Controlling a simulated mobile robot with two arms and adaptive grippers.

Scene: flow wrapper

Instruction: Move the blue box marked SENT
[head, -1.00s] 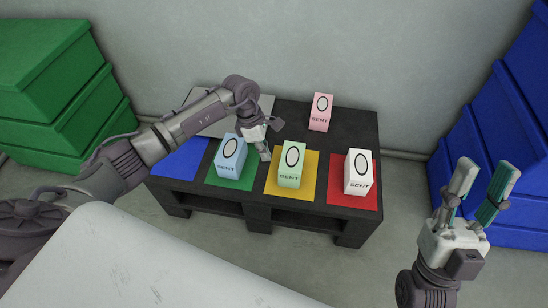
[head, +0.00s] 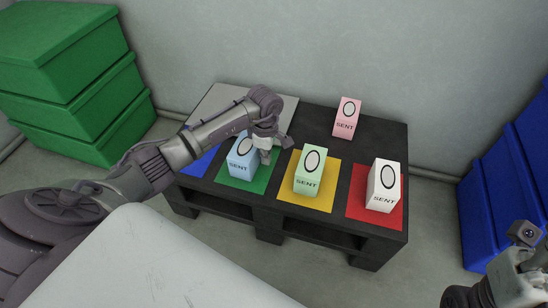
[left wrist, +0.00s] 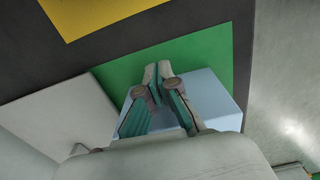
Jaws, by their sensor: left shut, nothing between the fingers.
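The light blue box marked SENT (head: 241,159) stands upright on the green square (head: 260,180) of the dark pallet table. My left gripper (head: 270,155) is at the box's upper right side, partly in front of it. In the left wrist view my left gripper (left wrist: 158,72) has its fingers together with nothing between them. The blue box (left wrist: 208,92) shows there behind and to the right of the fingers; whether they touch it I cannot tell. My right gripper is at the lower right edge, with its fingers cut off.
A green box (head: 308,170) stands on a yellow square (head: 305,204), a white box (head: 383,185) on a red square (head: 362,205), and a pink box (head: 346,117) at the back. A grey panel (head: 222,103) lies back left. Green crates (head: 70,80) and blue crates (head: 500,190) flank the table.

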